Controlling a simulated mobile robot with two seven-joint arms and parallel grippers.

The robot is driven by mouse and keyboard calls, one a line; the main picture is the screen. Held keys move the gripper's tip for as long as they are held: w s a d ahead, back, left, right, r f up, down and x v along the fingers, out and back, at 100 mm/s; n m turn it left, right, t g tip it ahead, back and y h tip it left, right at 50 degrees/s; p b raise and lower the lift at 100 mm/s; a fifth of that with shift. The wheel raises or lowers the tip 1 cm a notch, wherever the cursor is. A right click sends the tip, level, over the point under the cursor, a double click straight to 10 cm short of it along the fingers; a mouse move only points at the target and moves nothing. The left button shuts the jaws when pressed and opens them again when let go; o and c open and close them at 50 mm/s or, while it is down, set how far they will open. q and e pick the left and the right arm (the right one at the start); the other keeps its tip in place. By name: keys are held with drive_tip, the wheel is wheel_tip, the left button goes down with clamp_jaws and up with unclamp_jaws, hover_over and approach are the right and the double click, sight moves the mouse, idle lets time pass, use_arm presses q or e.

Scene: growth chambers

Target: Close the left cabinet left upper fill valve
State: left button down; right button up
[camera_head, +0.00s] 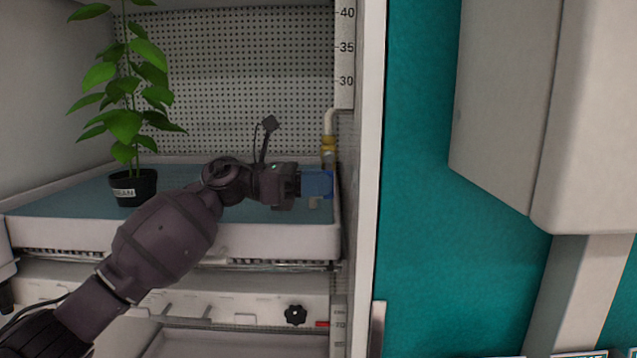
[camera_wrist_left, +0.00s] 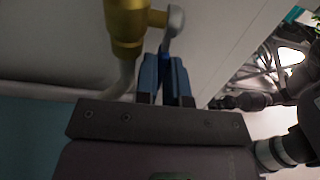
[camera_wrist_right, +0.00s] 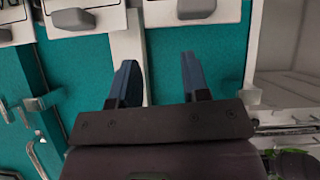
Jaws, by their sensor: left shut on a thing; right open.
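The brass fill valve (camera_head: 328,147) sits on a pale pipe at the right inner wall of the cabinet, above the tray's right end. My left gripper (camera_head: 318,184) reaches in from the left just below it, and its blue fingers hide the handle there. In the left wrist view the brass valve body (camera_wrist_left: 125,25) is beside the fingers, and a grey handle (camera_wrist_left: 174,22) runs down between the fingertips of my left gripper (camera_wrist_left: 164,62), which is shut on it. My right gripper (camera_wrist_right: 158,72) is open and empty in the right wrist view, facing a teal wall.
A potted plant (camera_head: 134,187) labelled BEAN stands in the water tray (camera_head: 180,232), left of my left arm. The cabinet's right edge (camera_head: 370,180) is close to the gripper. A black knob (camera_head: 295,314) is below the tray. A white unit (camera_head: 545,110) hangs at right.

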use_arm(q)
drive_tip(key=shift+a+r, duration=0.1)
use_arm(e)
drive_tip(key=shift+r, duration=0.1)
use_arm(q)
drive_tip(key=shift+a+r+y+p, duration=0.35)
drive_tip(key=shift+y+p, duration=0.2)
drive_tip(key=shift+y, duration=0.6)
drive_tip(key=shift+a+r+y+p, duration=0.2)
drive_tip(key=shift+a+y+p, duration=0.25)
drive_tip(key=shift+y, duration=0.75)
drive_tip(key=shift+a+r+y+p, duration=0.3)
drive_tip(key=shift+y+p, duration=0.35)
drive_tip(key=shift+y, duration=0.5)
use_arm(e)
drive_tip(key=shift+w+r, duration=0.2)
drive_tip(key=shift+r, duration=0.55)
drive_tip(key=shift+w+r, duration=0.25)
drive_tip(key=shift+r, duration=0.45)
drive_tip(key=shift+w+r, duration=0.2)
drive_tip(key=shift+r, duration=0.55)
use_arm(q)
drive_tip(key=c, duration=1.3)
unclamp_jaws()
drive_tip(key=shift+o, duration=0.5)
use_arm(e)
drive_tip(key=shift+s+f, duration=0.25)
drive_tip(key=shift+s, duration=0.1)
